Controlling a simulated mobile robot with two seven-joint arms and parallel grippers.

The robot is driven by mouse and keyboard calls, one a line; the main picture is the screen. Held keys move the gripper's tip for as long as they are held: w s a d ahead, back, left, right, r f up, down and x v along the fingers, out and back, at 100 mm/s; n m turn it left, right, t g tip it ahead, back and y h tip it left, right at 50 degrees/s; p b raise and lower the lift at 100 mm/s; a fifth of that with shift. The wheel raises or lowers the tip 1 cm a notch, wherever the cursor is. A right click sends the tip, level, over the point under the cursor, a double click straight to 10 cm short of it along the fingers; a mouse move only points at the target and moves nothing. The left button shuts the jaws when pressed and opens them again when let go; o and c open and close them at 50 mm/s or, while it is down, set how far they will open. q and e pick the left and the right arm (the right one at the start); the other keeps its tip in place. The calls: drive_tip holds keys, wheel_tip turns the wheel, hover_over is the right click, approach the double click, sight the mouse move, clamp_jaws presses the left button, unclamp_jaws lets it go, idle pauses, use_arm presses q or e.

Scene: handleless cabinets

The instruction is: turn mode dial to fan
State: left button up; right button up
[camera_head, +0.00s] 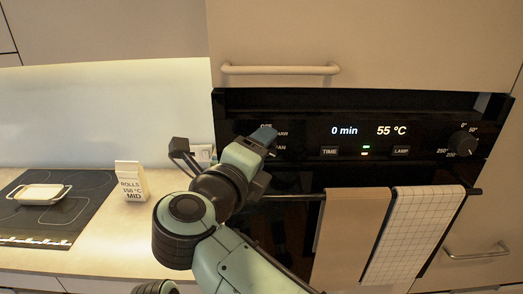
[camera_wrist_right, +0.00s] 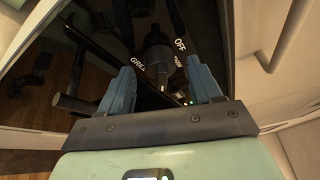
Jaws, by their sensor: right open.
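The mode dial (camera_wrist_right: 157,58) is a dark knob on the black oven panel (camera_head: 310,104), seen in the right wrist view. White marks around it include OFF and GRILL; other marks are partly hidden or too small to read surely. My right gripper (camera_wrist_right: 159,70) is open, with one blue finger on each side of the dial; I cannot tell whether they touch it. In the head view my right gripper (camera_head: 263,136) is at the panel's left end and hides the dial, so its setting is unclear. My left gripper is not in view.
A temperature knob (camera_head: 462,143) is at the panel's right end. The display (camera_head: 368,131) reads 0 min and 55 °C. A tan towel (camera_head: 350,235) and a checked towel (camera_head: 412,230) hang on the bar below. A hob (camera_head: 60,205) with a white dish is at left.

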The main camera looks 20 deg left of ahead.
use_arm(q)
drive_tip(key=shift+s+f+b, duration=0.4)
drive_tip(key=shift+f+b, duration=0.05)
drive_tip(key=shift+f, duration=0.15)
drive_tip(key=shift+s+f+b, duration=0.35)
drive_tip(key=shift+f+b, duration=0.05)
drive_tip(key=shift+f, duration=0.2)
use_arm(e)
drive_tip(key=s+a+r, duration=0.1)
drive_tip(key=s, duration=1.1)
drive_tip(key=shift+a, duration=0.2)
